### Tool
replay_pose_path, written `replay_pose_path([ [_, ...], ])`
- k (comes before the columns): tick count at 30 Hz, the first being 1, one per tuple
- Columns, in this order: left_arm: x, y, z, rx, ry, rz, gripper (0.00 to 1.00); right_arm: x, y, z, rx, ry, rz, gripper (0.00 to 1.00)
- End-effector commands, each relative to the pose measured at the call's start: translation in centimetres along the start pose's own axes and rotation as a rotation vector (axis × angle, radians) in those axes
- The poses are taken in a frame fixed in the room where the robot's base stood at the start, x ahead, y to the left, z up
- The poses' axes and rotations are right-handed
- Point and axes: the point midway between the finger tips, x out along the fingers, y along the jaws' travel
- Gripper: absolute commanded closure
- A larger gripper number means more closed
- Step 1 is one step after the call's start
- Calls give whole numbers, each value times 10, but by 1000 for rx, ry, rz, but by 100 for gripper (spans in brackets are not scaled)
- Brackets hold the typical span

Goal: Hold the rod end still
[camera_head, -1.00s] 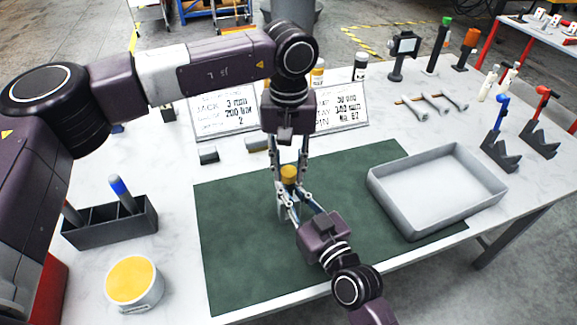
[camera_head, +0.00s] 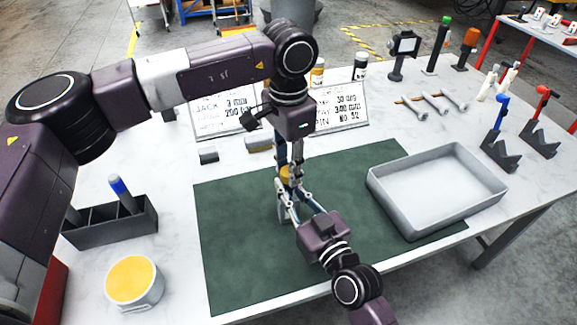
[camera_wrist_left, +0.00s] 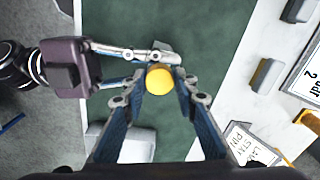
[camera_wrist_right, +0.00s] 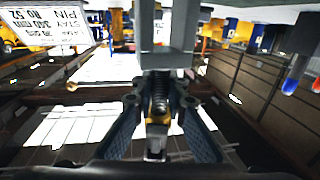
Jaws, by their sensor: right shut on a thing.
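The rod end (camera_head: 283,213), a grey metal piece, stands upright on the green mat, with a round yellow top (camera_head: 286,172) above it. My right gripper (camera_head: 291,205) is shut on it from the front right. The right wrist view shows a grey fork-shaped part (camera_wrist_right: 165,55) with a spring and yellow part between the fingers. My left gripper (camera_head: 290,172) points straight down over the yellow top. In the left wrist view its fingers stand apart on either side of the yellow top (camera_wrist_left: 159,85); contact cannot be told. The fingers hide part of the rod end.
A grey tray (camera_head: 437,195) lies at the mat's right. A dark holder with pens (camera_head: 110,222) and a yellow-topped tub (camera_head: 134,282) stand left. The mat (camera_head: 250,265) is clear in front.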

Motion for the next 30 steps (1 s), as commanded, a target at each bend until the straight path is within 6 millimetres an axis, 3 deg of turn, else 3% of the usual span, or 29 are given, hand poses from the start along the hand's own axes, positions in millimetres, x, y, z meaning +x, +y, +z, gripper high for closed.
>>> replay_pose_path([
  [3, 0, 0, 0, -2, 0, 0, 58, 0, 1, 0, -2, -1, 2, 100],
  [13, -3, 0, 0, -2, 1, 0, 58, 0, 1, 0, -2, -1, 1, 100],
  [24, -44, 0, -1, -1, 2, 0, 58, 0, 0, 0, -2, -1, 1, 100],
  [30, -45, 0, 0, -1, 1, 1, 58, 0, 0, 0, -2, -1, 1, 100],
])
